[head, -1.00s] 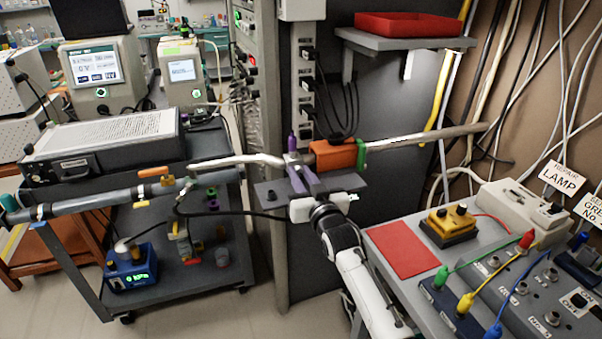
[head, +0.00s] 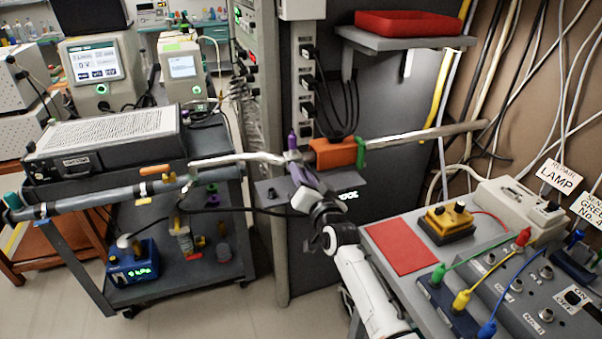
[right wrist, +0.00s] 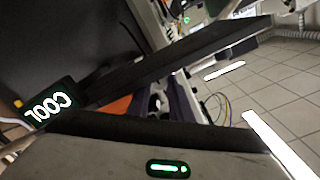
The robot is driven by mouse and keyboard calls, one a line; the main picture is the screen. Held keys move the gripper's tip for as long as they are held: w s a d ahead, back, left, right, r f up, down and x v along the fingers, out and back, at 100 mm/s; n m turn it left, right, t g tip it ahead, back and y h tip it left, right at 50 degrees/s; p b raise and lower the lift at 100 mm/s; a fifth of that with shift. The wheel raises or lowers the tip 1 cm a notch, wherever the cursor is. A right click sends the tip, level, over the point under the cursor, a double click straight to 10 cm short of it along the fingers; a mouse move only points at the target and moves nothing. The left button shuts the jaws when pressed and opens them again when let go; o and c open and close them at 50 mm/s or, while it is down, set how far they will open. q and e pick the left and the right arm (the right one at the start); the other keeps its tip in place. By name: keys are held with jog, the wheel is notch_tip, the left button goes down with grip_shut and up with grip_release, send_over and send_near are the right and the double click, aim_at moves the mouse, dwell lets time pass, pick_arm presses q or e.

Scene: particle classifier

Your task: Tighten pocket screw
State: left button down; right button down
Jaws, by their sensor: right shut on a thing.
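A metal pipe (head: 430,134) runs across the middle of the head view, with an orange block (head: 335,153) around it. Just left of the block, a small purple screw (head: 292,141) stands upright at the pipe. My right gripper (head: 296,163) is shut at this spot, its grey-purple fingers reaching up to the pipe at the screw. The exact contact is too small to see. In the right wrist view, the purple fingers (right wrist: 186,104) show beside a patch of orange, and dark bars hide the screw. My left gripper is not in view.
A cart (head: 215,262) stands left. A bench with a red mat (head: 400,246) and cables is at right. A red tray (head: 412,22) sits above.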

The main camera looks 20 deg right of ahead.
jog(key=shift+f, duration=0.1)
jog(key=c, duration=1.6)
grip_release()
jog(key=shift+s+f, duration=0.1)
